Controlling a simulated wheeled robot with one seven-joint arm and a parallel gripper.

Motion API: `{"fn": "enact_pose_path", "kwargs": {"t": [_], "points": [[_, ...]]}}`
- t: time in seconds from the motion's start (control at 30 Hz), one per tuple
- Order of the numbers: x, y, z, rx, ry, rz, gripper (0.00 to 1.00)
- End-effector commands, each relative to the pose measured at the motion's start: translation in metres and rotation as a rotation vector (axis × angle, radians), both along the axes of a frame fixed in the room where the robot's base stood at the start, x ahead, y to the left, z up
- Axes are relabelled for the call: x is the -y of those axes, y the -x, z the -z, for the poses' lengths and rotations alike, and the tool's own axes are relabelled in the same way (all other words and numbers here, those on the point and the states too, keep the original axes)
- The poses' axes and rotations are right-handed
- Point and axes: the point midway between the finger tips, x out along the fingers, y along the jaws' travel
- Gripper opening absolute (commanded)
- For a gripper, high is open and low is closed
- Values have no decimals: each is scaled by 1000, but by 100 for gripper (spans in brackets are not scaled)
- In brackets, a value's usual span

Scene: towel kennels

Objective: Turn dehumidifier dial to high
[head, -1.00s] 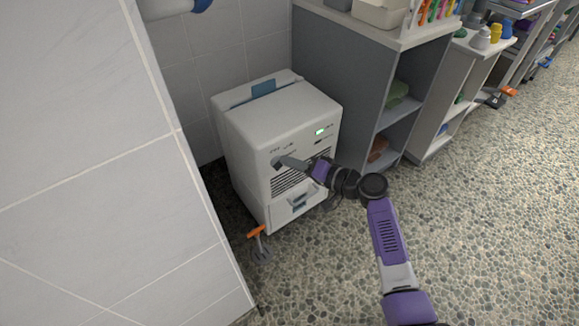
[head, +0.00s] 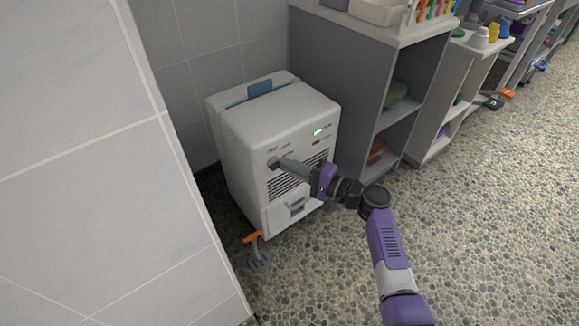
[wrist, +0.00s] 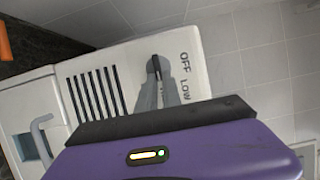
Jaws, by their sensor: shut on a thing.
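The dehumidifier (head: 270,125) is a white box standing on the floor in the corner, with a small green display (head: 318,132) on its front. Its dark dial (wrist: 154,68) shows in the wrist view between the grey fingers, next to the printed words OFF and LOW. My gripper (head: 276,163) reaches in from the right and is shut on the dial at the upper left of the front panel. In the wrist view the fingertips (wrist: 156,72) sit on both sides of the dial. The fingers and purple hand hide part of the panel, so the dial's exact setting and any HIGH label cannot be made out.
A tiled wall (head: 90,150) stands close on the left. A grey shelf unit (head: 335,75) with folded towels stands right of the dehumidifier. The pebbled floor (head: 480,220) is open to the right.

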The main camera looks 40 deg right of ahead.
Motion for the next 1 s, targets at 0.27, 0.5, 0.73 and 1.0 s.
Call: {"fn": "enact_pose_path", "kwargs": {"t": [0.27, 0.5, 0.73, 1.0], "points": [[0, 0, 1, -2, -5, 1, 0], [0, 0, 1, -2, -4, 1, 31], [0, 0, 1, -1, -3, 0, 31], [10, 21, -1, -3, -2, 4, 31]]}}
